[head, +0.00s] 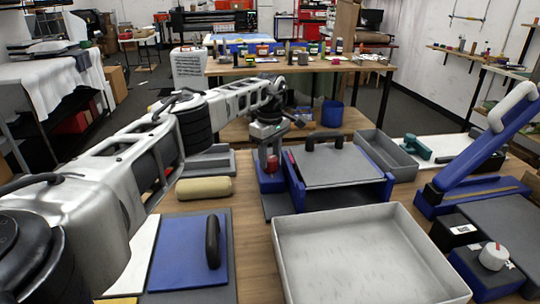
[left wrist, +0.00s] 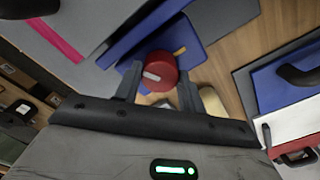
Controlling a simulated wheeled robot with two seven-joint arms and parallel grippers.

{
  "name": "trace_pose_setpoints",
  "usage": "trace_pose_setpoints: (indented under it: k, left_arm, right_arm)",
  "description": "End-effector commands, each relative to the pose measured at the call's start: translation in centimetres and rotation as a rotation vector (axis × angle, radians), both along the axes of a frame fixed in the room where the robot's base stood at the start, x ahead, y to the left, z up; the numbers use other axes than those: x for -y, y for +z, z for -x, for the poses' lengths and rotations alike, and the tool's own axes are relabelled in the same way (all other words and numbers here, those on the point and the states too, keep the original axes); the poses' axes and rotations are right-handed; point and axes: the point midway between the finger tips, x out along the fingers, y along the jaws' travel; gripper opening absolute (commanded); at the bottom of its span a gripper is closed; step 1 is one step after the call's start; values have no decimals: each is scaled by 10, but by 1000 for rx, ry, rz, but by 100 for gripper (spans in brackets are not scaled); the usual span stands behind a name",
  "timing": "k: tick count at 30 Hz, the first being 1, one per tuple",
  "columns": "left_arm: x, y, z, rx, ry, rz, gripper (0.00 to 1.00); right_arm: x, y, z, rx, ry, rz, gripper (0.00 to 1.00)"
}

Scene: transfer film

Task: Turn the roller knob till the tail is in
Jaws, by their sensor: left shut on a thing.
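The roller knob (head: 272,164) is red and sits at the left side of a blue-framed roller device (head: 290,190) with a grey top plate (head: 345,168). My left gripper (head: 268,148) reaches it from above and is shut on it. In the left wrist view, the red knob (left wrist: 160,72) with a white mark lies between the two fingers of my left gripper (left wrist: 160,88). An orange mark (left wrist: 180,51) shows on the blue base beside the knob. A pink-red strip (left wrist: 55,40) lies across the grey surface; I cannot tell how far the tail is in. My right gripper is not in view.
A large pale tray (head: 365,250) stands in front of the device. A beige roll (head: 204,188) and a blue pad with a black handle (head: 187,255) lie to the left. A blue lever arm (head: 485,145) stands at the right. An empty grey bin (head: 385,155) is behind.

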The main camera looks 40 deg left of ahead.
Motion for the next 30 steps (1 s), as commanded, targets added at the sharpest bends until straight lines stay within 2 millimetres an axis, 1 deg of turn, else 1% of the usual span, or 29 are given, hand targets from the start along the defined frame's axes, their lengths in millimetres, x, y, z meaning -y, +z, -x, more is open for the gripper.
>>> trace_pose_setpoints:
  k: [1,4,5,6,13,17,20,23,30]
  left_arm:
    - [0,3,-2,10,2,2,17]
    - [0,3,-2,10,2,2,17]
    - [0,3,-2,10,2,2,45]
    - [0,3,-2,9,2,2,48]
    - [0,2,-1,4,2,1,48]
    - [0,7,-1,5,2,0,48]
    - [-1,21,-1,7,2,1,48]
    - [0,42,-2,10,1,1,48]
    - [0,103,-1,9,2,1,48]
  right_arm:
    - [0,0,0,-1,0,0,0]
    - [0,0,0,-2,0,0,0]
    - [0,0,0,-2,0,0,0]
    - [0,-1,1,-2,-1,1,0]
    - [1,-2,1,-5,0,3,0]
    - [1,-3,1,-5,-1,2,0]
    - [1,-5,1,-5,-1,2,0]
    - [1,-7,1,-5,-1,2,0]
    - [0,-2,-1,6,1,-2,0]
